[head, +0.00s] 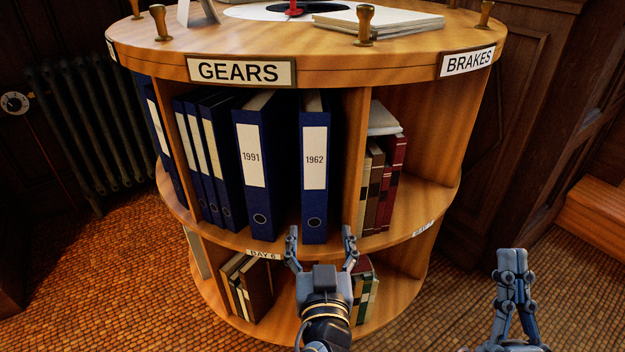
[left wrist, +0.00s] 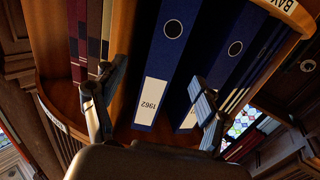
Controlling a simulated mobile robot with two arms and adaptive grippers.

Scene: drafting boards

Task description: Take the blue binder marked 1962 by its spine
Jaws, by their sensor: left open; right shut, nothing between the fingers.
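The blue binder marked 1962 (head: 314,202) stands upright on the upper shelf of a round wooden case, its spine facing me. It also shows in the left wrist view (left wrist: 172,62), where the label appears upside down. My left gripper (head: 321,236) is open and empty in front of the binder's lower spine, with a finger toward each side of it. The left wrist view shows its two fingers (left wrist: 150,108) spread around the binder's image; I cannot tell that they touch it. My right gripper (head: 512,256) is shut and empty at the lower right, away from the case.
The binder marked 1991 (head: 257,195) stands to the left, with several more blue binders (head: 205,160) beyond it. A wooden divider (head: 354,150) and red and brown books (head: 390,185) are to the right. The shelf edge (head: 385,240) runs below. A radiator (head: 85,120) stands at far left.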

